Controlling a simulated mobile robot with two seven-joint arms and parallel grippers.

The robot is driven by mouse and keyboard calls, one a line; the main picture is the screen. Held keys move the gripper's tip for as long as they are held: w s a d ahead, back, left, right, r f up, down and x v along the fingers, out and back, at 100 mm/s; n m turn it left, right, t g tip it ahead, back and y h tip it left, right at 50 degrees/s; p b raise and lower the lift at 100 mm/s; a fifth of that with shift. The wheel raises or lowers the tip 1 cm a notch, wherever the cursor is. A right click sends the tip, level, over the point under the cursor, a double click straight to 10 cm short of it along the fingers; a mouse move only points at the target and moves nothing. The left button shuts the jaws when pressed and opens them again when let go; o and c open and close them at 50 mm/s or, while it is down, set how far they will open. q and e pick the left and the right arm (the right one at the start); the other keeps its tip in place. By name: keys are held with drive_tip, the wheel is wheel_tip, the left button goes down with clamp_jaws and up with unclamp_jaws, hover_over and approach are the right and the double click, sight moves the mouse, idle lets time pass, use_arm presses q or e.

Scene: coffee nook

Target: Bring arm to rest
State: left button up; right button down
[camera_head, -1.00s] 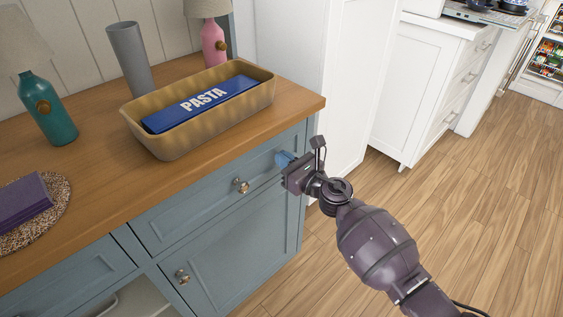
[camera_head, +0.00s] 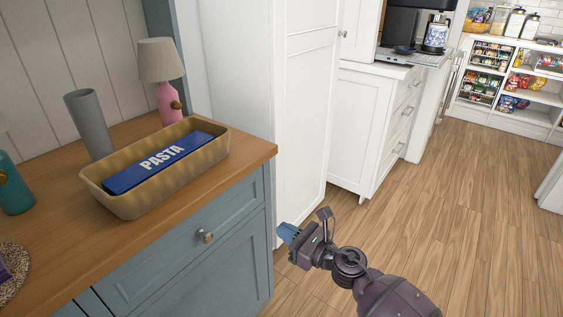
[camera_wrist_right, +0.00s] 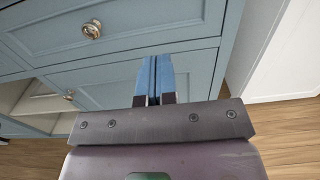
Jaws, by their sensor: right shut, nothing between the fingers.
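My right gripper (camera_head: 287,233) is in the lower middle of the head view, in front of the blue cabinet's right end and clear of it. Its blue fingers are shut together with nothing between them. In the right wrist view the closed fingers (camera_wrist_right: 155,75) point toward the blue cabinet front (camera_wrist_right: 205,72). My left gripper is not in view.
A white cabinet (camera_head: 305,110) stands behind. The wooden floor (camera_head: 450,210) at right is clear.

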drive_tip(key=s+d+f+m+t+h+p, duration=0.1)
drive_tip(key=s+d+m+t+h+p, duration=0.3)
drive_tip(key=s+d+m, duration=0.75)
drive_tip(key=s+d+f+m+t+h+p, duration=0.15)
drive_tip(key=s+d+m+h, duration=0.4)
drive_tip(key=m, duration=1.15)
use_arm(q)
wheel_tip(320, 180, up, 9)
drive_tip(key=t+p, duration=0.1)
drive_tip(key=p, duration=0.4)
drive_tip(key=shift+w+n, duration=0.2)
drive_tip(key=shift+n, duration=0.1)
use_arm(e)
drive_tip(key=s+d+m+g+h, duration=0.1)
drive_tip(key=s+d+m, duration=0.2)
drive_tip(key=s+m, duration=0.2)
drive_tip(key=s+d+m+g+h, duration=0.2)
drive_tip(key=s+m, duration=0.4)
drive_tip(key=s, duration=0.3)
drive_tip(key=s+d+f+m+g+h, duration=0.1)
drive_tip(key=s+d+m+g+h, duration=0.1)
drive_tip(key=s+d+m, duration=0.3)
drive_tip(key=s+m, duration=0.1)
drive_tip(key=s, duration=0.1)
drive_tip(key=shift+s, duration=0.35)
